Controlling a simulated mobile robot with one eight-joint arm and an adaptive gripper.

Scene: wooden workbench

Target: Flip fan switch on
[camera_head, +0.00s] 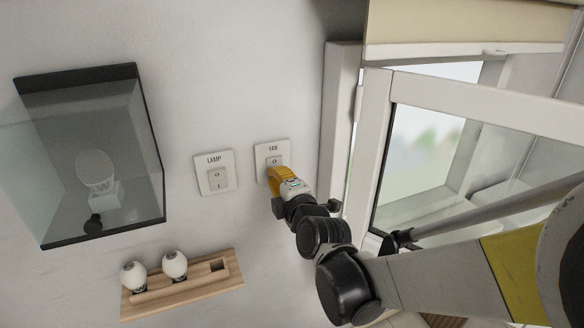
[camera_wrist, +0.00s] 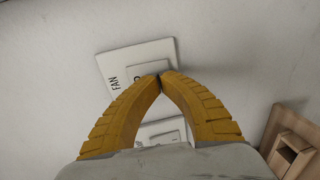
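The fan switch (camera_head: 274,158) is a white wall plate labelled FAN, on the grey wall in the head view. In the wrist view the fan switch (camera_wrist: 137,67) lies just beyond my fingertips, its rocker partly hidden behind them. My gripper (camera_head: 278,178) has yellow ribbed fingers and covers the lower part of the plate. In the wrist view the fingertips of my gripper (camera_wrist: 160,77) meet, with nothing seen between them. They overlap the rocker's edge; I cannot tell whether they touch it.
A lamp switch (camera_head: 215,173) sits left of the fan switch. A glass case (camera_head: 152,150) hangs at far left. A wooden holder (camera_head: 185,294) with two white bulbs is below. An open white window (camera_head: 377,150) stands close at right.

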